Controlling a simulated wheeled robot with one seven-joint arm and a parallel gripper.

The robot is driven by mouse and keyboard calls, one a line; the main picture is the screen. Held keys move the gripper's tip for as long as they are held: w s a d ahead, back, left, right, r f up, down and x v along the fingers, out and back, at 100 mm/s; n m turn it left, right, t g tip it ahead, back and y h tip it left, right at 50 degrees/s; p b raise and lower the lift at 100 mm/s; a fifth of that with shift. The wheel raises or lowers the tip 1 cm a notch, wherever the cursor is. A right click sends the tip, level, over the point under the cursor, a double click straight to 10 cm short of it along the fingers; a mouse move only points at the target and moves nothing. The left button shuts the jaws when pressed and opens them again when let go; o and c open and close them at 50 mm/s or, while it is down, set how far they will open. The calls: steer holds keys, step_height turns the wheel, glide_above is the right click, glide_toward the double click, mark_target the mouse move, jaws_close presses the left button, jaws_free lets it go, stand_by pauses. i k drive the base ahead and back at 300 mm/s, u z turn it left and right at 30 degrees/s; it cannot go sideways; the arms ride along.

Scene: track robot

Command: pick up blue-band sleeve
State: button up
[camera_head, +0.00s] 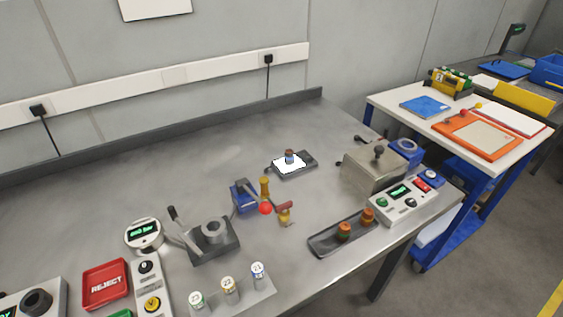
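A small upright brown sleeve with a bluish band (289,157) stands on the white top of a small dark device (311,160) at the back middle of the grey bench. Its details are too small to make out. A white cylinder marked 21 with a blue band (258,274) stands at the front of the bench. Beside it stand a yellow-banded cylinder marked 22 (230,291) and a green-banded one marked 23 (197,302). My gripper is not in view.
A blue clamp (243,197) and brass fittings (285,218) stand mid-bench. A dark tray (326,246) holds two orange-brown sleeves. A metal box (372,170) and a button panel (407,203) are at right, a grey lever press (213,246) at left. The back left bench is clear.

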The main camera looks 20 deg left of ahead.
mark_target(290, 154)
steer(key=u, duration=1.75)
steer(key=k, duration=0.7)
steer(key=z, duration=0.6)
steer(key=i, duration=1)
